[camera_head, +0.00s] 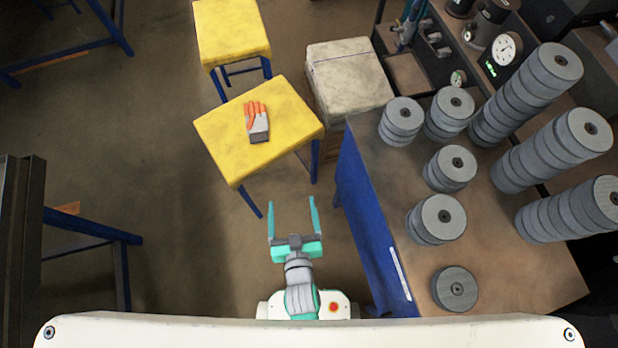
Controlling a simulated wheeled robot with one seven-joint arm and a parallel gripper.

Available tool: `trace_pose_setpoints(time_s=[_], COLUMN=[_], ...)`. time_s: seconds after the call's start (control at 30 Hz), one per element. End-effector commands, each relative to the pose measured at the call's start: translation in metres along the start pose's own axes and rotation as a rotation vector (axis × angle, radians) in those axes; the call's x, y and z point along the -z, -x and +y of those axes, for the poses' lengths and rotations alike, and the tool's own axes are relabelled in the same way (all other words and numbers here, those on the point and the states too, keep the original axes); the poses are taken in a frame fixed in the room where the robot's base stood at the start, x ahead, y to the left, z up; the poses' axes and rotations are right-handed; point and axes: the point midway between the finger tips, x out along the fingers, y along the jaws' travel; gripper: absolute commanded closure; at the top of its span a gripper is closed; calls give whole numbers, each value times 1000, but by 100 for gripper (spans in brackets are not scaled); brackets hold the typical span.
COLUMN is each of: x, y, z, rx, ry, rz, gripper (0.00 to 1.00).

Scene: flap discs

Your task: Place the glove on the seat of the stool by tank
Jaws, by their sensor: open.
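The glove (257,122), orange at the fingers and grey at the cuff, lies flat on the yellow seat of the nearer stool (222,136). A second yellow-topped stool (230,30) stands just behind it, with its seat bare. My gripper (292,215) is open and empty, its two teal fingers pointing up the picture. It is below and right of the nearer stool, apart from the glove. I cannot make out a tank for certain in this view.
A blue-sided table (400,175) on the right bears several stacks of grey flap discs (445,215). A pale box (347,75) stands right of the stools. Gauges (505,47) are at the upper right. Blue-legged furniture is on the left. Open floor (165,150) lies left of the stools.

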Motion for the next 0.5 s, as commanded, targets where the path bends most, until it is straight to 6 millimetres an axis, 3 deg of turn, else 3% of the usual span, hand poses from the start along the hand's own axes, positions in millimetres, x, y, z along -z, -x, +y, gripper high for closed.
trace_pose_setpoints(time_s=[0.03, 0.1, 0.3, 0.5], x=[3, 10, 42, 69], y=[22, 48, 115, 155], z=[5, 10, 22, 28], rx=[-14, -30, -84, -125], ry=[-5, -9, -18, -22], rz=[2, 13, 48, 72], gripper=[18, 18, 18, 18])
